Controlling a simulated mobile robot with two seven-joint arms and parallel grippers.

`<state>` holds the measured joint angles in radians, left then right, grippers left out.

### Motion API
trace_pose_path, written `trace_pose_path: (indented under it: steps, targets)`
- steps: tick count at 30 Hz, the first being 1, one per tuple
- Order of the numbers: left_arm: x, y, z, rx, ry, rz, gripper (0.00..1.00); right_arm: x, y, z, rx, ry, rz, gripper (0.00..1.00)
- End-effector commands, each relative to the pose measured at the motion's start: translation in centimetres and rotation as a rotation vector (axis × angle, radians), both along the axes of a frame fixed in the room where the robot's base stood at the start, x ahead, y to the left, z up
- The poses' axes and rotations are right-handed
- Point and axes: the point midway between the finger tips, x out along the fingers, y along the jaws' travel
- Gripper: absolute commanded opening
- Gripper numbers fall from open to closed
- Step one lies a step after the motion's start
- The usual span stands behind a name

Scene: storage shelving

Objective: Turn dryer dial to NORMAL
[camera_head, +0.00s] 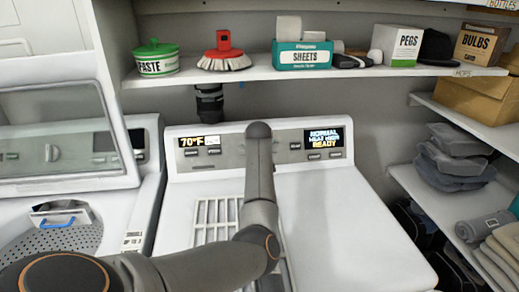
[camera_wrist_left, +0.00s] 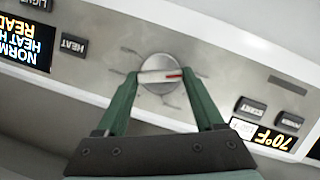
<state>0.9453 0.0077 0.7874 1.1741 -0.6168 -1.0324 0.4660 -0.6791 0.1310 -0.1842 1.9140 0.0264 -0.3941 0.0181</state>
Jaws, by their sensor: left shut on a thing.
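The dryer (camera_head: 345,220) stands in the middle of the head view with a grey control panel at its back. Its round silver dial (camera_wrist_left: 158,87) shows in the left wrist view, with a raised grip bar and a red mark toward the picture's right. My left gripper (camera_wrist_left: 159,76) has its green fingers on either side of the dial's grip bar, shut on it. In the head view my left arm hides the dial and the gripper. The right display (camera_head: 324,139) reads NORMAL, a blurred middle line, and READY. My right gripper is not in view.
The left display (camera_head: 199,145) reads 70°F, with buttons below it. A washer with a raised lid (camera_head: 60,135) stands at left. A shelf (camera_head: 300,73) above holds a paste tub (camera_head: 156,58), a brush (camera_head: 223,55) and a sheets box (camera_head: 302,56). Side shelves are at right.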

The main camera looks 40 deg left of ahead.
Motion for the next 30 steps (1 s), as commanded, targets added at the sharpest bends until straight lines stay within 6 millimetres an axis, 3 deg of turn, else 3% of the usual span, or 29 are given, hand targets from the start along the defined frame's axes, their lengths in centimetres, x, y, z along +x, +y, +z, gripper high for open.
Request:
trace_pose_path:
  steps: [3,4,10,23,30]
  targets:
    - [0.0,0.0,0.0,-0.002,-0.003,0.002,0.14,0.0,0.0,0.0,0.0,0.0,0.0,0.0]
    - [0.0,0.0,0.0,-0.002,-0.003,0.002,0.73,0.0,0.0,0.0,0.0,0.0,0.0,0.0]
    - [0.0,0.0,0.0,-0.001,-0.001,0.001,0.95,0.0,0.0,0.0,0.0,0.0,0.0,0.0]
    - [-0.3,-0.4,0.4,0.0,-0.002,0.0,0.98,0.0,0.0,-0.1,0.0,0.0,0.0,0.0]
    - [-2.1,-2.0,2.6,0.001,-0.004,0.001,0.98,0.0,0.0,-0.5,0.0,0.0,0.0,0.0]
